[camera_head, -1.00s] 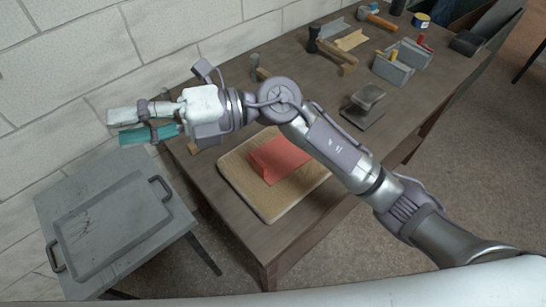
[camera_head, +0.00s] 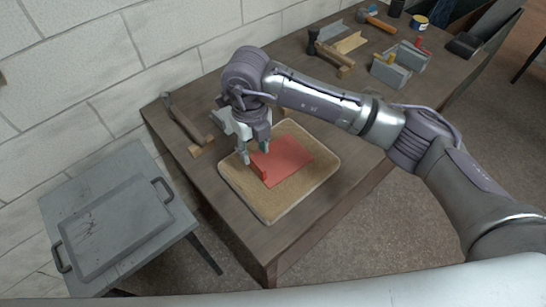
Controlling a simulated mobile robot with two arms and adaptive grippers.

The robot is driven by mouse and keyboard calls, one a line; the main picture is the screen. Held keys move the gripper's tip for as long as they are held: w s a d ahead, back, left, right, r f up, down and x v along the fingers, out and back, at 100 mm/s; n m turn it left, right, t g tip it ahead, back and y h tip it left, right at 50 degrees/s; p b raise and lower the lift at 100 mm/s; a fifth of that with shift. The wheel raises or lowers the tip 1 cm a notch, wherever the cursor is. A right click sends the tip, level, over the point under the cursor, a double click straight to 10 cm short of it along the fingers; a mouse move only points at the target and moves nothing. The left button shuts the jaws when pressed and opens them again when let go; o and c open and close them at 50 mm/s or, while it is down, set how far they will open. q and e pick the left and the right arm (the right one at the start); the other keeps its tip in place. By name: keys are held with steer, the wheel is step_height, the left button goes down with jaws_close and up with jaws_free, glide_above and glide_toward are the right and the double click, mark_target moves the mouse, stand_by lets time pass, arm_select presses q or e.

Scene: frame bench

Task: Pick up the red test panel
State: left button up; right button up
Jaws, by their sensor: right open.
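The red test panel (camera_head: 287,162) lies on a tan padded mat (camera_head: 274,205) on the wooden bench. An upright red edge or strip stands at its left side. My right gripper (camera_head: 256,154) points down at the panel's upper left corner, with its fingers apart. One finger is left of the panel and the other is over or close to its upper edge. I cannot tell whether either finger touches it. My left gripper is not in view.
A hammer (camera_head: 184,119) on a wooden block lies behind and left of the mat. A grey tray (camera_head: 112,224) with two handles rests on a grey side table at left. A grey caddy (camera_head: 400,65) and other tools stand at the back right.

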mark_target(257, 163)
steer(key=shift+f, duration=0.65)
steer(key=shift+s+f+p, duration=0.1)
steer(key=shift+f+p, duration=0.15)
steer(key=shift+p, duration=0.25)
steer(key=f, duration=0.1)
steer(key=f+p, duration=0.2)
steer(key=shift+s+d+f, duration=0.15)
steer(key=shift+d+f, duration=0.1)
steer(key=shift+f, duration=0.65)
jaws_close()
